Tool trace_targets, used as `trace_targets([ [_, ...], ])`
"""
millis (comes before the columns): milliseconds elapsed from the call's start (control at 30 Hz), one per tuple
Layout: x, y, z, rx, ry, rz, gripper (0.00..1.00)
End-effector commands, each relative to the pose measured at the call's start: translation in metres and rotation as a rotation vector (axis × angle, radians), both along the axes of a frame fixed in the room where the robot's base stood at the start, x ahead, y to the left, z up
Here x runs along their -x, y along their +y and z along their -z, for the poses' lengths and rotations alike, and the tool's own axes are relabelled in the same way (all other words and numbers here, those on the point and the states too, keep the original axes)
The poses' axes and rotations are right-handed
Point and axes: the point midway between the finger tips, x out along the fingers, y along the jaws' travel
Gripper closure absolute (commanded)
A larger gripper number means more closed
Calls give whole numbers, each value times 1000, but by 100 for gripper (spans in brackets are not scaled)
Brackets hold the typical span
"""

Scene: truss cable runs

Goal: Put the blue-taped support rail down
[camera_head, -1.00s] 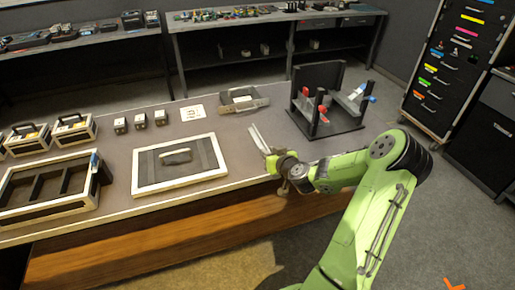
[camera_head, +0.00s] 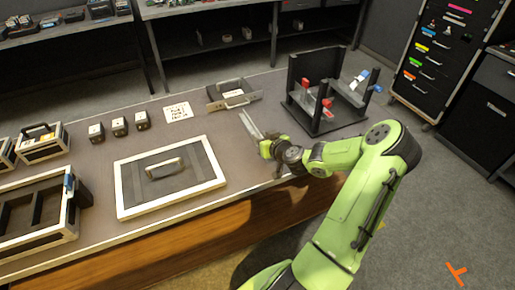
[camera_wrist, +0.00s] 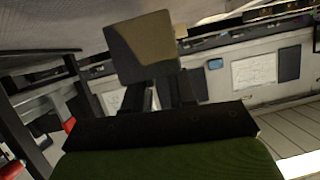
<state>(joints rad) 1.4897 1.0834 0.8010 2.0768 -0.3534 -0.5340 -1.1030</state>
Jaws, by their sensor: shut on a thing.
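My gripper (camera_head: 262,146) is above the front part of the workbench, between the framed panel and the black rack. It is shut on a long, thin, pale grey rail (camera_head: 249,124), which points up and away toward the back of the bench. In the wrist view a grey-brown block-like end (camera_wrist: 142,46) shows beyond my dark fingers (camera_wrist: 163,92); I take it for part of the held piece. No blue tape shows on the held piece. Blue marks (camera_head: 362,75) show on the right side of the rack.
The black rack (camera_head: 299,99) with red and blue parts stands right of my gripper. A grey tray (camera_head: 214,104) and a white printed sheet (camera_head: 178,112) lie behind. A white-framed panel (camera_head: 130,208) lies left. Bare bench top (camera_head: 215,140) shows between them.

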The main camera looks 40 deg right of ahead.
Motion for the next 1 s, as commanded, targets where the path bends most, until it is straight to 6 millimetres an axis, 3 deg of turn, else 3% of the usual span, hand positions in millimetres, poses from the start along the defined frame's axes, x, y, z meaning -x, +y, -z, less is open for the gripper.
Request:
trace_targets([
  [233, -1, 1, 46, -2, -4, 0, 100],
  [633, -1, 1, 51, 3, -3, -2, 100],
  [667, -1, 1, 52, 3, -1, -2, 72],
  [800, -1, 1, 51, 2, -2, -2, 50],
  [1000, -1, 1, 51, 2, -2, -2, 49],
])
